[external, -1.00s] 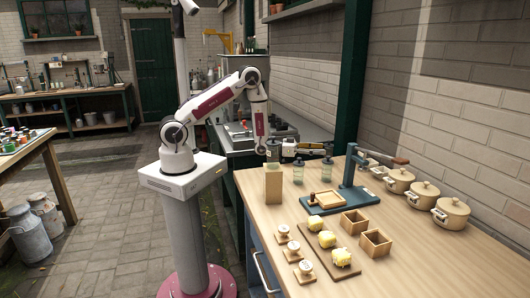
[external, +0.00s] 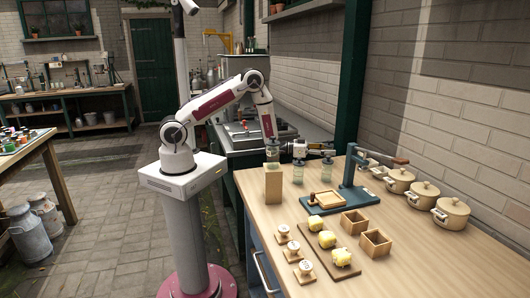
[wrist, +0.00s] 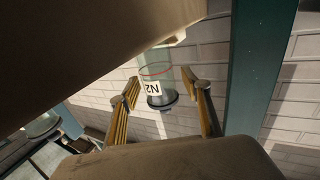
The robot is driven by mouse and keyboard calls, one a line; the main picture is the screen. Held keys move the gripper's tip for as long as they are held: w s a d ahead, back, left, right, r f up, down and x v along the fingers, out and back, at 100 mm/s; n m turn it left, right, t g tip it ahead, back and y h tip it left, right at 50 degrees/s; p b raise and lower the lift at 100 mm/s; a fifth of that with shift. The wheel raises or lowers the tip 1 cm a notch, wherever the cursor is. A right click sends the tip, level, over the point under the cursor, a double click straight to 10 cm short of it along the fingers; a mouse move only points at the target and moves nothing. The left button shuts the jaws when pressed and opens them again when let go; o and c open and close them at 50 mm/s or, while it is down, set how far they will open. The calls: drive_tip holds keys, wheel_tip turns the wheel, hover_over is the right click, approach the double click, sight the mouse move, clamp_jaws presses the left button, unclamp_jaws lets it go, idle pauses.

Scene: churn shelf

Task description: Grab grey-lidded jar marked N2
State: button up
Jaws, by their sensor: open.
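The clear jar marked N2 (wrist: 155,87) shows upside down in the wrist view, with a grey lid and a thin red line around its body. My gripper (wrist: 166,90) is open, with one finger on each side of the jar in that view; I see no contact. In the external view my gripper (external: 328,153) points right, at the top of the rightmost jar (external: 327,169), which appears to be the N2 jar. Labels are too small to read there.
The wooden block (external: 273,185) stands at the table's left edge. A blue press (external: 350,180) is right of the jars, near a green post (external: 354,75). Several lidded pots (external: 398,181) line the wall. Butter pieces and wooden boxes (external: 375,243) lie in front.

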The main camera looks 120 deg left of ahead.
drive_tip(key=c, duration=1.3)
drive_tip(key=shift+r, duration=0.15)
drive_tip(key=shift+r, duration=4.85)
